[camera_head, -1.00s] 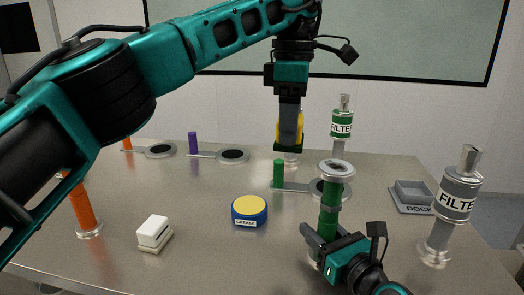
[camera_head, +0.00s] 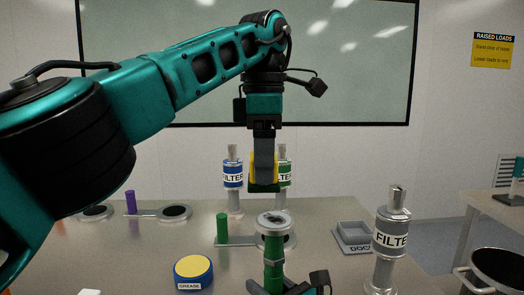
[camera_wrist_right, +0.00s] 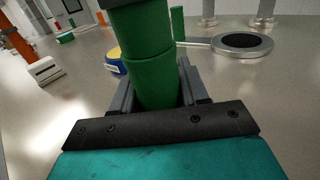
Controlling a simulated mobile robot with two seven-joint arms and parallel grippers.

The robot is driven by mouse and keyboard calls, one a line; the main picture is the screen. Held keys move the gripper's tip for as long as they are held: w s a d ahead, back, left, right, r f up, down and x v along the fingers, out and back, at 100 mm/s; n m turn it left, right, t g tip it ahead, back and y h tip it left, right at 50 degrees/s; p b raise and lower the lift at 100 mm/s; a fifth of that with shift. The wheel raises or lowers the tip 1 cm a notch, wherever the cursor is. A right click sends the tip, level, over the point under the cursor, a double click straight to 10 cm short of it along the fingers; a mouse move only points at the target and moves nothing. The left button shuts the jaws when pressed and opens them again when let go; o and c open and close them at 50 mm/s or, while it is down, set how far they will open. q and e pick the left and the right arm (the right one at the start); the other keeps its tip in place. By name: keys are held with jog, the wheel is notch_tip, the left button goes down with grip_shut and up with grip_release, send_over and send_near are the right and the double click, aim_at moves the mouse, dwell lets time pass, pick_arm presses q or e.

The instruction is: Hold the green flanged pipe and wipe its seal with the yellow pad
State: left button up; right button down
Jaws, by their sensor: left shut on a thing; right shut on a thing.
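The green flanged pipe (camera_head: 273,256) stands upright low in the head view, with a pale round flange and dark ring, its seal (camera_head: 277,218), on top. My right gripper (camera_head: 275,288) is shut on the pipe below the flange; its fingers (camera_wrist_right: 152,92) flank the green body in the right wrist view (camera_wrist_right: 145,60). The yellow pad (camera_head: 251,168), with a dark green underside, is in my left gripper (camera_head: 264,178), which is shut on it. The pad hangs above the flange and slightly left, with a visible gap between them.
A blue tin marked GREASE with a yellow top (camera_head: 193,267) sits left of the pipe. A grey filter (camera_head: 390,240) stands right, with a grey dock (camera_head: 353,236) behind. Blue (camera_head: 233,175) and green (camera_head: 284,165) filters stand behind the pad. A green-handled disc tool (camera_head: 222,228) lies behind the pipe.

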pick_arm(q)
notch_tip(320, 180, down, 6)
jog(key=shift+r, duration=0.1)
jog(key=shift+d+f, duration=0.2)
jog(key=shift+f, duration=0.05)
jog(key=shift+c, duration=0.4)
jog(key=shift+s+d+f, duration=0.15)
jog(key=shift+d, duration=1.6)
jog(key=shift+c, duration=0.4)
jog(key=a, duration=0.4)
notch_tip(320, 180, up, 3)
jog(key=shift+f, duration=0.2)
jog(key=shift+r, duration=0.75)
jog(key=shift+d+r, duration=0.1)
jog(key=shift+r, duration=2.1)
